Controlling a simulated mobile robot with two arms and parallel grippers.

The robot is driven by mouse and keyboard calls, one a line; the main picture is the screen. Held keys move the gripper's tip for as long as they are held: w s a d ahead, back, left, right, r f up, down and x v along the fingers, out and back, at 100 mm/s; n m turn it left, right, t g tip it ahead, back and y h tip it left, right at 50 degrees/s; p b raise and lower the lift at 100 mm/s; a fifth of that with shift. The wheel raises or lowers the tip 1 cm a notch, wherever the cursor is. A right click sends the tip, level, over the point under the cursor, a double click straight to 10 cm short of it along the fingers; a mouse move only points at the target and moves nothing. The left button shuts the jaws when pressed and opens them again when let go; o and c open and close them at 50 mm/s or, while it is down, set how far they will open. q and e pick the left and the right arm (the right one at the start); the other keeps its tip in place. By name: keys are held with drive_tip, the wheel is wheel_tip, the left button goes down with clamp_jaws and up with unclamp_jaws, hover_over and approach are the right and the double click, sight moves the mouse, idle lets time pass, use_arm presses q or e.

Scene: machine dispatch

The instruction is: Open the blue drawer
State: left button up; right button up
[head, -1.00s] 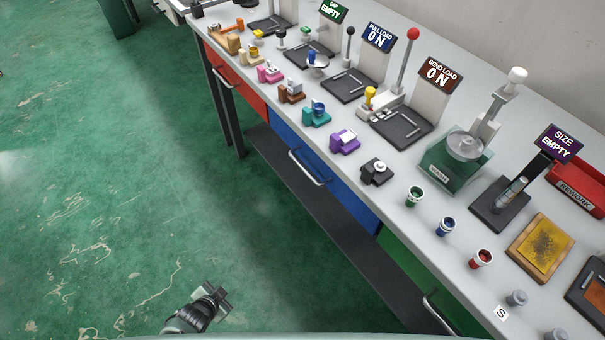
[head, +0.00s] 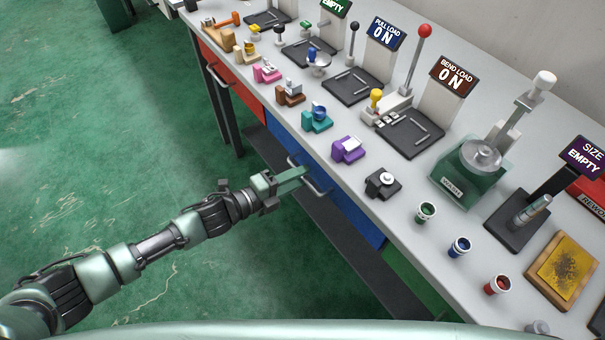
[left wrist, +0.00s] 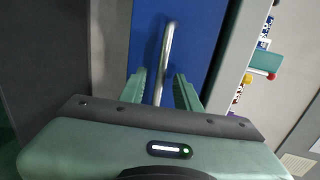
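The blue drawer (head: 350,207) is in the bench front, between the red and green drawers, and looks closed. Its metal bar handle (head: 310,183) stands out from its face. My left gripper (head: 298,176) is at the handle, with its arm reaching in from the left. In the left wrist view, the blue drawer front (left wrist: 178,45) fills the upper middle. The handle (left wrist: 165,60) runs down between the two green fingers of my left gripper (left wrist: 168,92). The fingers are apart, with a gap seen beside the bar. My right gripper is not in view.
The red drawer (head: 232,88) is at the left and the green drawer (head: 405,278) at the right. The grey bench top (head: 330,185) holds coloured blocks, test stations and several small cups. A dark lower shelf (head: 345,250) runs under the drawers.

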use_arm(q)
drive_tip(key=shift+x, duration=0.8)
clamp_jaws()
idle(0.9)
